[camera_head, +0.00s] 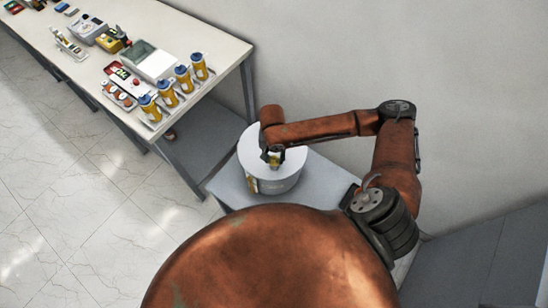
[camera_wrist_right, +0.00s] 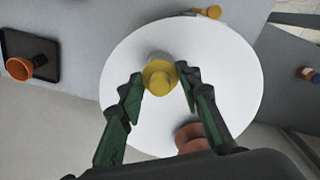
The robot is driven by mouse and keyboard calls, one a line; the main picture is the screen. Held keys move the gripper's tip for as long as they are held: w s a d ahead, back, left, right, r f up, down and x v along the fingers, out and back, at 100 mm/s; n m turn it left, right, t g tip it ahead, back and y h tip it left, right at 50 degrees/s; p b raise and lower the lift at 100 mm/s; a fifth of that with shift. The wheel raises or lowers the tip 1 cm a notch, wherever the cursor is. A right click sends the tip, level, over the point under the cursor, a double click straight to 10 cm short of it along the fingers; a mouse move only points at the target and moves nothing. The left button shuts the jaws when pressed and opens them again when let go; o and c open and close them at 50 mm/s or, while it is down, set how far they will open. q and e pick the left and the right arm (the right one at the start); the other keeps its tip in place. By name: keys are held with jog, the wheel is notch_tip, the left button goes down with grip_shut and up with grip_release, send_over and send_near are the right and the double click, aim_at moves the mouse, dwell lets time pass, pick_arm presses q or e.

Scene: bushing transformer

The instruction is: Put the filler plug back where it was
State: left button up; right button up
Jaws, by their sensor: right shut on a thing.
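A white round transformer tank (camera_head: 285,184) stands on a low grey stand. Its flat white top (camera_wrist_right: 235,80) fills the middle of the right wrist view. The yellow filler plug (camera_wrist_right: 160,77) is between the fingertips of my right gripper (camera_wrist_right: 160,72), over the top. I cannot tell whether the plug is seated in an opening or just above it. In the head view my right gripper (camera_head: 273,158) points down at the tank top, with a bit of yellow at its tips. A copper-brown round part (camera_wrist_right: 190,138) sits near the tank's rim. My left gripper is not in view.
A long table (camera_head: 215,45) at upper left carries several yellow-and-blue cylinders (camera_head: 184,78), a tray and small devices. A yellow fitting (camera_wrist_right: 210,12) shows by the tank's rim. A wall rises behind.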

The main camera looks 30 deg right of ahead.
aim_at(273, 158)
jog(key=shift+f, duration=0.25)
jog(key=shift+f+p, duration=0.3)
jog(key=shift+f, duration=0.05)
jog(key=o, duration=1)
jog(key=shift+r, duration=0.15)
jog(key=shift+w+r+b, duration=0.1)
jog(key=shift+r+b, duration=0.2)
jog(key=shift+b, duration=0.1)
notch_tip(273, 158, up, 12)
jog(key=shift+a+r+p, duration=0.1)
jog(key=shift+r+p, duration=0.1)
jog(key=shift+p, duration=0.7)
